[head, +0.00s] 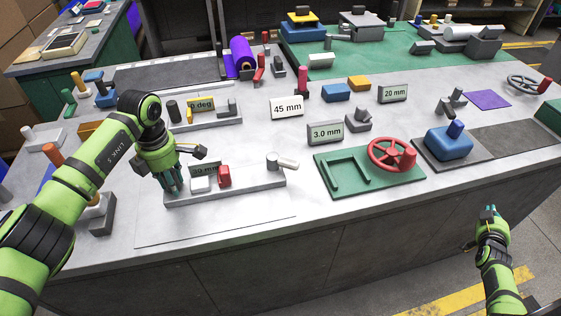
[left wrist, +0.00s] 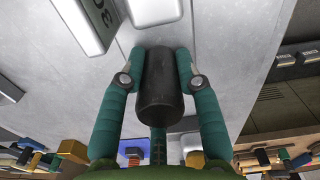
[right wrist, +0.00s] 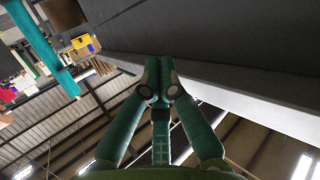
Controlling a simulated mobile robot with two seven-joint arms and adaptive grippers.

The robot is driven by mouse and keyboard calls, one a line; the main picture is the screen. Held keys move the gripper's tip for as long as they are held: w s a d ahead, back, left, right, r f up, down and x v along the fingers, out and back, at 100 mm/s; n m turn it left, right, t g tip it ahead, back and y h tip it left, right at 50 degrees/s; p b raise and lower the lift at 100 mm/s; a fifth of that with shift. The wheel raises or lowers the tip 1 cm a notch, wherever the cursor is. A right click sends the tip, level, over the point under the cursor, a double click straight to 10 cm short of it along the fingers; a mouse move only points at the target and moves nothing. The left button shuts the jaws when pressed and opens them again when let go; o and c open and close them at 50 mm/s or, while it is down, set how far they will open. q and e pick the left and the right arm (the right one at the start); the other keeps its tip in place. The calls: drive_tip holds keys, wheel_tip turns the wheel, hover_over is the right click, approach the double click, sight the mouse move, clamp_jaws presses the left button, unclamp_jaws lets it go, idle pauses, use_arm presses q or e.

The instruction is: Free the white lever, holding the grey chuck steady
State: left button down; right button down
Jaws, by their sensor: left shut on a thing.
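A grey rail fixture (head: 245,189) lies near the table's front edge. My left gripper (head: 173,187) is at its left end, pointing down. In the left wrist view its fingers are closed around a dark grey cylinder (left wrist: 160,90), which looks like the grey chuck; in the head view the fingers hide it. The white lever (head: 288,163) sticks out to the right from a pale round knob at the rail's right end. A white block (head: 200,184) and a red block (head: 224,176) sit between. My right gripper (head: 491,211) is beyond the table's front edge, shut and empty.
A partly hidden sign (head: 205,169) stands behind the rail. A similar fixture (head: 205,121) lies farther back. A green tray (head: 345,190) with a red handwheel (head: 390,154) is to the right. Bare tabletop (head: 230,220) lies in front of the rail.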

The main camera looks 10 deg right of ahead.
drive_tip(key=s+d+r+m+h, duration=0.1)
drive_tip(key=d+r+m+h, duration=0.35)
drive_tip(key=r, duration=0.75)
drive_tip(key=d+r+m+h, duration=0.1)
drive_tip(key=d+r+h, duration=0.1)
drive_tip(key=d+r, duration=0.7)
wheel_tip(320, 180, up, 9)
drive_tip(key=w+a+m, duration=0.1)
drive_tip(key=w, duration=0.2)
drive_tip(key=w+a+n+t+y, duration=0.35)
drive_tip(key=w+a, duration=0.25)
drive_tip(key=w, duration=0.5)
drive_tip(key=w+a+f+n+t+y, duration=0.2)
drive_tip(key=w+a+n+y, duration=0.4)
drive_tip(key=w+a+y, duration=0.8)
drive_tip(key=w+a+f+n+g+y, duration=0.1)
drive_tip(key=w+a+n+g+y, duration=0.15)
drive_tip(key=a, duration=1.05)
drive_tip(key=w+a+n+g+y, duration=0.1)
drive_tip(key=w+a+n, duration=0.25)
drive_tip(key=a, duration=0.95)
drive_tip(key=s+a+f+n+g+h, duration=0.15)
drive_tip(key=s+a+n+g, duration=0.3)
drive_tip(key=a, duration=0.45)
drive_tip(key=s+a+f+n+g, duration=0.25)
drive_tip(key=s+a+g, duration=0.25)
drive_tip(key=a, duration=0.3)
drive_tip(key=shift+s+a+f, duration=0.1)
drive_tip(key=shift+f, duration=4.15)
